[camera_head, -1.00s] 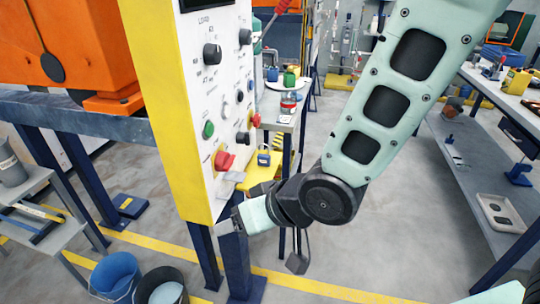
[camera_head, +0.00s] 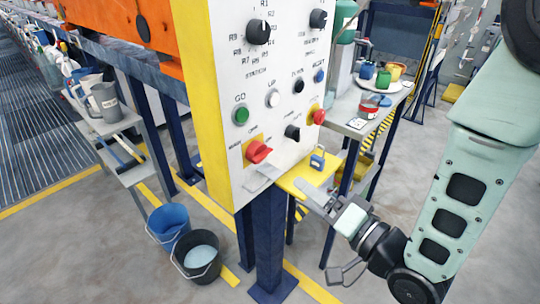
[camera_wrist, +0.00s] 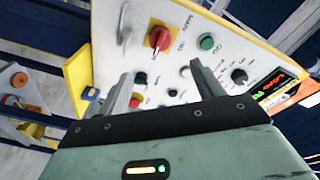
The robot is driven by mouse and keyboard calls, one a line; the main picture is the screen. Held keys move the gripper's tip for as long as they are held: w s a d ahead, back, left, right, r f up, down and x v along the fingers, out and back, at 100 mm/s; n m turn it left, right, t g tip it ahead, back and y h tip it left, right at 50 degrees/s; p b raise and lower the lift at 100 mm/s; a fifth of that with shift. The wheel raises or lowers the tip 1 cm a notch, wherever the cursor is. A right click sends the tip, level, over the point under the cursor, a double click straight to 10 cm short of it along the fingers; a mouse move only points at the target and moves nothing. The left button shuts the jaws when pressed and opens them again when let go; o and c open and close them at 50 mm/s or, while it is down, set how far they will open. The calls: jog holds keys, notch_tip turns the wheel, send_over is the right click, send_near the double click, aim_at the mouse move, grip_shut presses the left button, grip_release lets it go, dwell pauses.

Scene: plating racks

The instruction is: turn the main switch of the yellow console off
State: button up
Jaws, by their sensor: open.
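The yellow console (camera_head: 211,110) has a white front panel. Its main switch (camera_head: 258,152) is a red rotary handle on a yellow plate at the panel's lower left. In the wrist view the red handle (camera_wrist: 158,40) is unobstructed, above the gap between my fingers. Its small labels are too blurred to tell which position it points at. My gripper (camera_head: 313,187) is open and empty, below and right of the switch, apart from it. In the wrist view its two fingers (camera_wrist: 160,70) stand spread toward the panel.
A grey metal bracket (camera_head: 262,178) juts out below the switch. A blue padlock (camera_head: 317,161) is by a yellow shelf (camera_head: 300,187). The green button (camera_head: 241,116), black knob (camera_head: 292,132) and red mushroom button (camera_head: 317,117) are near the switch. Two buckets (camera_head: 168,226) stand on the floor below.

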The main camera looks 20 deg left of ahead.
aim_at(264, 158)
jog(key=p+x, duration=0.2)
jog(key=x, duration=1.2)
jog(key=shift+w+a+p, duration=0.1)
jog(key=shift+a+p, duration=0.15)
jog(key=shift+p, duration=0.05)
jog(key=shift+c, duration=0.4)
jog(key=c, duration=0.9)
